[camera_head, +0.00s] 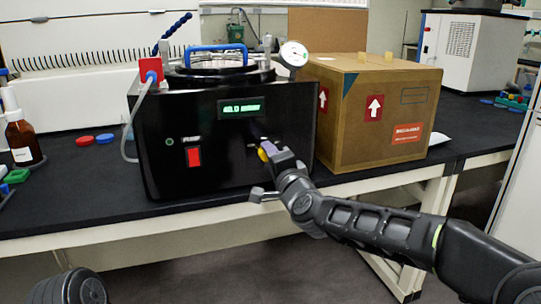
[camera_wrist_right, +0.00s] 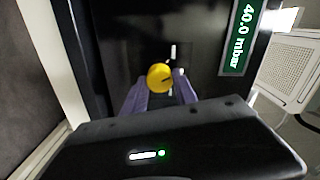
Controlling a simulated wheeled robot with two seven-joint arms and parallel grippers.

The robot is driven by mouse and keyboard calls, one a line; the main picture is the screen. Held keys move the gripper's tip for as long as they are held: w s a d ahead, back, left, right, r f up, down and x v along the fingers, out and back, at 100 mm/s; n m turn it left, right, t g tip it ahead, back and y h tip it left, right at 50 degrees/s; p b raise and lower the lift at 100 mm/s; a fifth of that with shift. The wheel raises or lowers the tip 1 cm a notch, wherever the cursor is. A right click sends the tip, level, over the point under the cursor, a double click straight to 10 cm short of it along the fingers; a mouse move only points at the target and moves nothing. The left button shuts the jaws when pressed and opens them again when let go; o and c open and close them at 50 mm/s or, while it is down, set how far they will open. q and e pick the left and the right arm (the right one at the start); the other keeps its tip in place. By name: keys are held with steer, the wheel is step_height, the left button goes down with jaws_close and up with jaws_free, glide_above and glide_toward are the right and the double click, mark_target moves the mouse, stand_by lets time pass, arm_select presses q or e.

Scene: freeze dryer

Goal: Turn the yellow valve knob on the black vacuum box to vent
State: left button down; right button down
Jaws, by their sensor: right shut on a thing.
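The black vacuum box (camera_head: 210,165) stands on the dark bench, with a lit green display (camera_head: 240,107) and a red switch (camera_head: 194,157) on its front. The display reads 40.0 mbar in the wrist view (camera_wrist_right: 240,38). The yellow valve knob (camera_wrist_right: 160,78) is on the box's front face; only a sliver of it (camera_head: 263,154) shows in the head view, beside my right gripper (camera_head: 270,150). In the wrist view the purple fingers of my right gripper (camera_wrist_right: 160,92) are shut on the knob, one on each side. A dark mark shows on the knob's face. My left gripper is not in view.
A cardboard box (camera_head: 375,115) stands close to the right of the vacuum box. A hose runs down the vacuum box's left side. The bench's front edge lies below my right gripper.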

steer(key=shift+n+p, duration=0.9)
steer(key=shift+n, duration=2.7)
steer(key=c, duration=1)
jaws_free()
steer(key=shift+o, duration=0.2)
steer(key=shift+s, duration=0.1)
steer(key=v, duration=0.7)
steer(key=shift+s, duration=0.3)
